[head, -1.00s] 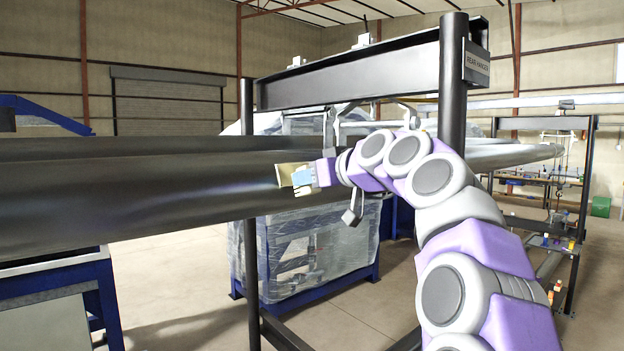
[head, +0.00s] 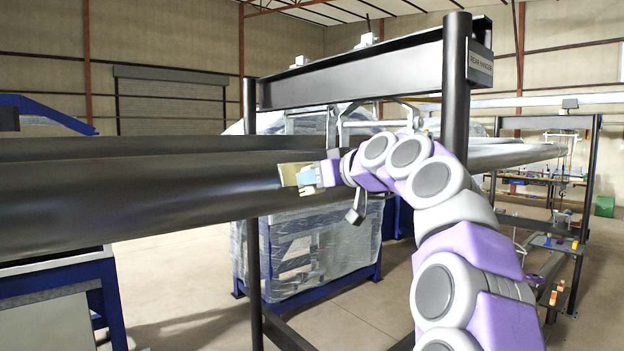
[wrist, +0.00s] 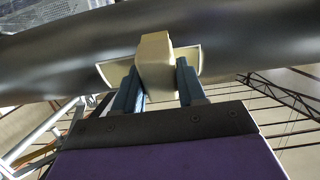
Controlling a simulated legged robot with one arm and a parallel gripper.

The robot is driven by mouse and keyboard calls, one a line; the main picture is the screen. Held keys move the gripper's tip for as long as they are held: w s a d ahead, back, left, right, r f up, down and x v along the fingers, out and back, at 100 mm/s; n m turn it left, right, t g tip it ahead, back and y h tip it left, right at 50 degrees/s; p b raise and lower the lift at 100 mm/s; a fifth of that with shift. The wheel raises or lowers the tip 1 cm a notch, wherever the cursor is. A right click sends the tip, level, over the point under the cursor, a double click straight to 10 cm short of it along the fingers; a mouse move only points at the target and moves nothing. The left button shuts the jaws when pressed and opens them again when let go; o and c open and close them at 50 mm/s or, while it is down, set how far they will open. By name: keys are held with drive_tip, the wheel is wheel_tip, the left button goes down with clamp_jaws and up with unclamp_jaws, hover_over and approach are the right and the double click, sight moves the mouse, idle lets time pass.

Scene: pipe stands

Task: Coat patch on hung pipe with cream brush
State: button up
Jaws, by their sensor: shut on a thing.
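A long dark pipe (head: 130,195) hangs across the head view and fills the top of the wrist view (wrist: 60,50). My gripper (head: 312,176) is at the pipe's near side, left of the black post. Its two blue fingers (wrist: 158,88) are shut on the block-like cream brush (wrist: 155,60). The brush (head: 289,175) is in front of the pipe's surface in the head view; I cannot tell whether it touches. A pale-edged flat piece (wrist: 188,59) shows behind the block; I cannot tell whether it is the patch or the brush head.
A black rear hanger frame stands around the pipe, with a crossbeam (head: 360,75) above and posts at the left (head: 252,220) and right (head: 455,85). A wrapped crate (head: 310,255) on a blue base stands behind. A blue stand (head: 105,300) is at lower left.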

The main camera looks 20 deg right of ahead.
drive_tip(key=w+d+p, duration=0.3)
drive_tip(key=d+p, duration=0.1)
drive_tip(key=d, duration=0.4)
drive_tip(key=shift+w+d+p, duration=0.15)
drive_tip(key=shift+p, duration=0.25)
drive_tip(key=shift+a+f+b, duration=0.15)
drive_tip(key=shift+a+b, duration=0.05)
drive_tip(key=shift+b, duration=0.2)
clamp_jaws()
drive_tip(key=shift+s+a+f+b, duration=0.1)
drive_tip(key=shift+s+a+b, duration=0.4)
drive_tip(key=shift+a+b, duration=0.6)
drive_tip(key=shift+s+a+r+b, duration=0.1)
drive_tip(key=shift+s+a+b, duration=0.45)
drive_tip(key=shift+a, duration=0.9)
drive_tip(key=shift+s+a+f+b, duration=0.1)
drive_tip(key=shift+s+a+b, duration=0.3)
drive_tip(key=shift+a+b, duration=0.7)
drive_tip(key=shift+s+a, duration=0.25)
drive_tip(key=shift+a, duration=0.65)
drive_tip(key=shift+w+d+p, duration=0.55)
drive_tip(key=shift+d, duration=0.3)
drive_tip(key=w+d+p, duration=0.2)
drive_tip(key=d+p, duration=0.3)
drive_tip(key=d, duration=0.2)
drive_tip(key=shift+w+d, duration=0.3)
drive_tip(key=shift+d, duration=0.1)
